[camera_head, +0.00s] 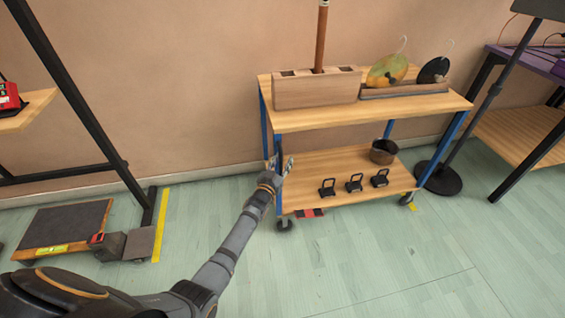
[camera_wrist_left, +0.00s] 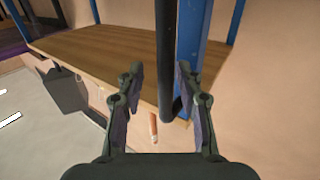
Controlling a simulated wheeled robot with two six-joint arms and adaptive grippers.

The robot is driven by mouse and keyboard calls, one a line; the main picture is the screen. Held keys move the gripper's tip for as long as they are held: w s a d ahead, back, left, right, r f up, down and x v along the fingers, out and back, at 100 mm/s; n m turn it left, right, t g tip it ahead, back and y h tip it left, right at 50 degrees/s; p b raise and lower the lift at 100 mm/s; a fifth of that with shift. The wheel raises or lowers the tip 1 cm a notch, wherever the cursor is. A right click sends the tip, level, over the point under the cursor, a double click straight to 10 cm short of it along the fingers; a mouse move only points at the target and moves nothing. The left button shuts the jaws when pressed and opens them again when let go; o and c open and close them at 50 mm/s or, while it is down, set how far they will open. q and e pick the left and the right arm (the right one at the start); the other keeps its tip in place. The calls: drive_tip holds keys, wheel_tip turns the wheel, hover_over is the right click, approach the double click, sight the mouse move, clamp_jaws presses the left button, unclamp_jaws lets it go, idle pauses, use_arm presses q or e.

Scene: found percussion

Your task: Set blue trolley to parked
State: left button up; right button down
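The blue trolley (camera_head: 459,103) has blue posts and two wooden shelves and stands against the wall in the head view. In the left wrist view its blue post (camera_wrist_left: 193,45) stands behind a dark vertical bar (camera_wrist_left: 166,60). My left gripper (camera_head: 282,164) is at the trolley's left end, just above the lower shelf. In the left wrist view the left gripper (camera_wrist_left: 160,82) is open, with the dark bar between its fingers. A gap shows on the bar's left side; contact on the right cannot be told. My right gripper is not in view.
A wooden block (camera_head: 316,90) and two discs stand on the top shelf. A pot (camera_head: 383,151) and several black clamps sit on the lower shelf. A black stand (camera_head: 437,178) is close on the right. A low platform (camera_head: 65,225) lies left, beside yellow tape (camera_head: 160,225). The front floor is clear.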

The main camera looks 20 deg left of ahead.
use_arm(q)
drive_tip(key=shift+s, duration=0.3)
drive_tip(key=s, duration=1.1)
drive_tip(key=shift+s+a, duration=0.2)
drive_tip(key=shift+a, duration=0.05)
